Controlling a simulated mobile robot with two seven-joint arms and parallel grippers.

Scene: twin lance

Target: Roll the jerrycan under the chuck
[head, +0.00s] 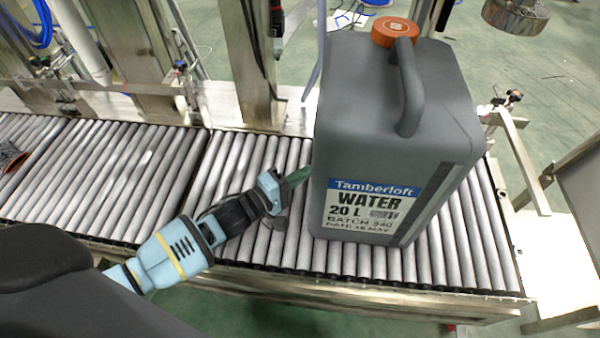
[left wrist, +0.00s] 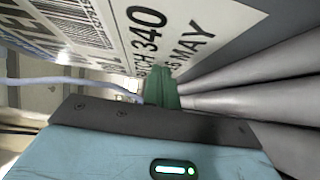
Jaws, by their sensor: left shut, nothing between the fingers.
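The jerrycan (head: 392,130) is dark grey with an orange cap (head: 394,31), a top handle and a blue and white water label. It stands upright on the roller conveyor (head: 258,228). My left gripper (head: 297,175) is shut and empty, its green fingers pointing at the can's lower left side. In the left wrist view the green fingers (left wrist: 160,92) show close to the label (left wrist: 110,28); whether they touch the can I cannot tell. A round metal part (head: 516,14), possibly the chuck, hangs at the top right, beyond the can. My right gripper is out of view.
Rollers (head: 95,165) run free to the left of the can, with an orange-rimmed dark object (head: 10,158) at the far left. Metal posts (head: 250,60) stand along the back rail. A small bracket with a knob (head: 512,97) sits right of the can near the conveyor's end.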

